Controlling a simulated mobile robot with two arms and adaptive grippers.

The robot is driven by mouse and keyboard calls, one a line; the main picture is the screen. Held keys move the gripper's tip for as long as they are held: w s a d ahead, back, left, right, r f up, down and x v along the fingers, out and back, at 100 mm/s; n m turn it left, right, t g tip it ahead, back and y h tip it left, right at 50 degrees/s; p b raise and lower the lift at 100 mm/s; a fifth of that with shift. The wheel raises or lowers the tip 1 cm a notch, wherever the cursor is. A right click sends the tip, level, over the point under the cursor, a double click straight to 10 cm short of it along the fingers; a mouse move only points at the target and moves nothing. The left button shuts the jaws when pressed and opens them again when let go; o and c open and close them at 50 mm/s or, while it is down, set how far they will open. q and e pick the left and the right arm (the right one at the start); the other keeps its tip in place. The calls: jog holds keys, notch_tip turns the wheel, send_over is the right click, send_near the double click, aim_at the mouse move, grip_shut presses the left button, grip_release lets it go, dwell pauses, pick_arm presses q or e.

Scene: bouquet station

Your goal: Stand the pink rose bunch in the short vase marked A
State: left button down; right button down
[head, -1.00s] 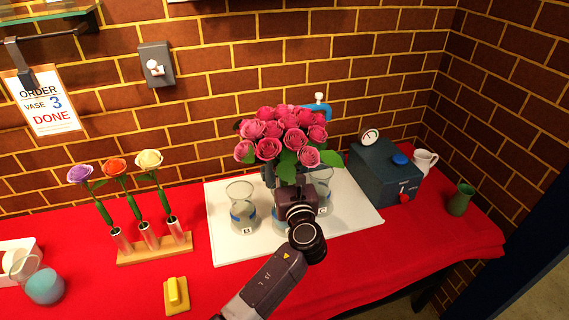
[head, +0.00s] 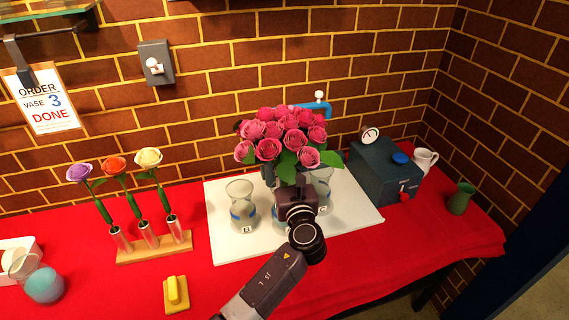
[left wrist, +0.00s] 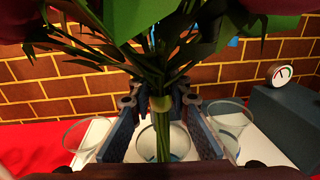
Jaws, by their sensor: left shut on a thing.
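The pink rose bunch (head: 284,135) stands roughly upright above the white mat, blooms up. My left gripper (left wrist: 160,105) is shut on its green stems (left wrist: 162,140), just below the leaves. In the left wrist view the stems pass across the mouth of the middle glass vase (left wrist: 181,142); I cannot tell how deep they reach into it. My gripper hides most of that vase in the head view, and its label cannot be seen. Glass vases stand on both sides: one marked B (head: 239,200) at left, and another (head: 324,187) at right, its label partly legible. My right gripper is not in view.
The white mat (head: 230,253) lies on a red cloth. A flower rack (head: 155,249) and a yellow block (head: 176,291) are at left. A dark box with a gauge (head: 385,170), a white jug (head: 425,160) and a green vase (head: 461,199) are at right.

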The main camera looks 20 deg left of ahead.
pick_arm(q)
jog(key=shift+f, duration=0.1)
jog(key=c, duration=1.8)
grip_release()
jog(key=shift+o, duration=0.3)
jog(key=shift+f, duration=0.1)
jog(key=shift+s, duration=0.15)
